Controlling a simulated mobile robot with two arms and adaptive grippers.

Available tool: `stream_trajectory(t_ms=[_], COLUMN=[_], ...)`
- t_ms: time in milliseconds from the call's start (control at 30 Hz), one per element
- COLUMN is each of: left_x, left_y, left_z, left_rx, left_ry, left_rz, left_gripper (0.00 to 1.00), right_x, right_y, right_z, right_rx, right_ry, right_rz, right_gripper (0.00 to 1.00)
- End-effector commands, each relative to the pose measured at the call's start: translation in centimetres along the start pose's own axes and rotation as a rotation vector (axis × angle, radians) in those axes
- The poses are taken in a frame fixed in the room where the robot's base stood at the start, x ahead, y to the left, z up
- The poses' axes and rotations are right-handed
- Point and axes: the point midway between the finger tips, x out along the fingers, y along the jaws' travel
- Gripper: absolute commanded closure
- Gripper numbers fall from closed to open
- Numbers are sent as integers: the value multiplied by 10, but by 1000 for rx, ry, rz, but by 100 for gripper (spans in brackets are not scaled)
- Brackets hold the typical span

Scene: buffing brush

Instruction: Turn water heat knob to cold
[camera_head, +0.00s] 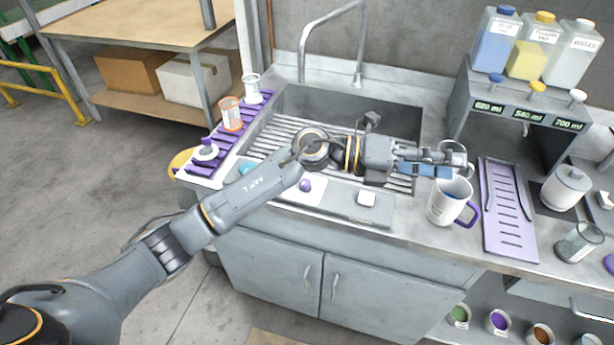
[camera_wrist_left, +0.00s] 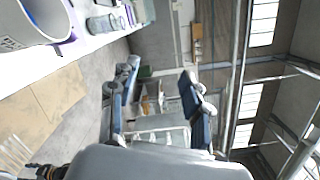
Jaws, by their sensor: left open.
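A small round purple knob (camera_head: 305,185) sits on a white plate at the front edge of the sink counter. I cannot read any hot or cold mark, and cannot tell for certain which one sets the water heat. My left gripper (camera_head: 462,163) reaches over the sink, pointing right, well to the right of both and touching neither. In the left wrist view its two fingers (camera_wrist_left: 158,95) are apart with nothing between them. My right gripper is not in view.
A white mug (camera_head: 447,204) with a purple handle stands just below my left gripper; it shows in the left wrist view (camera_wrist_left: 38,18). A tall faucet (camera_head: 359,50) rises behind the sink. A purple rack (camera_head: 507,215) and a dispenser stand (camera_head: 530,105) are at right.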

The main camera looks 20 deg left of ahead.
Motion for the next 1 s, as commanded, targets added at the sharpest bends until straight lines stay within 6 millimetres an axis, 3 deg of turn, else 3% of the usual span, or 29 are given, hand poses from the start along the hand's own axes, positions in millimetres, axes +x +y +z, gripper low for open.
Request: stream_trajectory(t_ms=[67, 133, 267, 400, 500, 600, 733, 1000], left_x=[-10, -33, -106, -190, -231, -252, -257, -257], left_y=[26, 54, 93, 99, 92, 86, 91, 134], left_z=[-7, -8, 13, 47, 62, 70, 67, 44], left_rx=[134, 219, 299, 284, 248, 222, 213, 213], left_ry=[206, 378, 641, 809, 869, 895, 905, 908], left_rz=[178, 356, 720, 1058, 1212, 1289, 1309, 1303], left_gripper=[52, 52, 52, 52, 52, 52, 52, 52], right_x=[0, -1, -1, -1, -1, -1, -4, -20], right_y=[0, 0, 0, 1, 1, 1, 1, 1], right_z=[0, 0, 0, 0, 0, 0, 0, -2], right_rx=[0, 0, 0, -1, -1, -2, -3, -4], right_ry=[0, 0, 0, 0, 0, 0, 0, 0], right_rz=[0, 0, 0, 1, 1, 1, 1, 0], right_gripper=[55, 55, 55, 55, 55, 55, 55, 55])
